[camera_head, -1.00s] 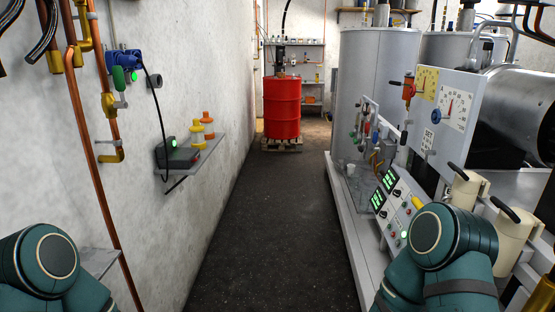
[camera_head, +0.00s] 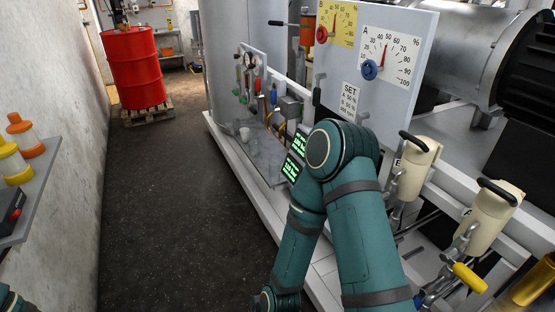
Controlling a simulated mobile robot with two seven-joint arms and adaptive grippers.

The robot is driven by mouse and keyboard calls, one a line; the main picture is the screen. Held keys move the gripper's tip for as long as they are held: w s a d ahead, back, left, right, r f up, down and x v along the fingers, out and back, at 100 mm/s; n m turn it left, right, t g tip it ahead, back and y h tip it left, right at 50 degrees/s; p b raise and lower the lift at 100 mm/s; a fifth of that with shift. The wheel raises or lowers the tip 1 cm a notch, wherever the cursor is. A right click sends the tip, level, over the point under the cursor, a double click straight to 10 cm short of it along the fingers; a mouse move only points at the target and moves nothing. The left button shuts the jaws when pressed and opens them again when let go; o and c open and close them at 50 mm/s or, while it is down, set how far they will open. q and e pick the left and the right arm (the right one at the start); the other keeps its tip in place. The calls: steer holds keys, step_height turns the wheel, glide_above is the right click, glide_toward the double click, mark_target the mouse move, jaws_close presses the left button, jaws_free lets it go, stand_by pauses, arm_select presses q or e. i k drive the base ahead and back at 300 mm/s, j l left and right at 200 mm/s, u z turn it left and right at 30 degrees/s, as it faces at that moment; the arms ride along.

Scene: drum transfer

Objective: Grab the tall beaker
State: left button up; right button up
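I cannot tell for sure which thing is the tall beaker. A small, pale, cup-like vessel (camera_head: 245,133) stands on the grey ledge below the valves, in the middle of the view. Yellow (camera_head: 12,163) and orange (camera_head: 25,137) vessels stand on the wall shelf at the left edge. My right arm's elbow is raised in front of the machine, with its lower links running down to the bottom edge. The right gripper is out of view. Only a sliver of my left arm shows at the bottom left corner, and the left gripper is out of view.
A red drum (camera_head: 137,70) stands on a wooden pallet (camera_head: 147,114) at the back left. The gauge panel (camera_head: 385,45) and two cream containers (camera_head: 490,212) with black handles are at the right. The dark floor (camera_head: 165,215) between wall and machine is clear.

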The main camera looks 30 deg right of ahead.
mark_target(274, 164)
steer(key=i+j+z, duration=0.1)
steer(key=i+z, duration=0.35)
steer(key=i+j+z, duration=0.2)
steer(key=z, duration=0.25)
steer(key=i+j+z, duration=0.5)
steer(key=j+z, duration=0.35)
steer(key=i+j+z, duration=0.15)
steer(key=j+z, duration=0.75)
steer(key=i+j+z, duration=0.2)
steer(key=i+j, duration=0.3)
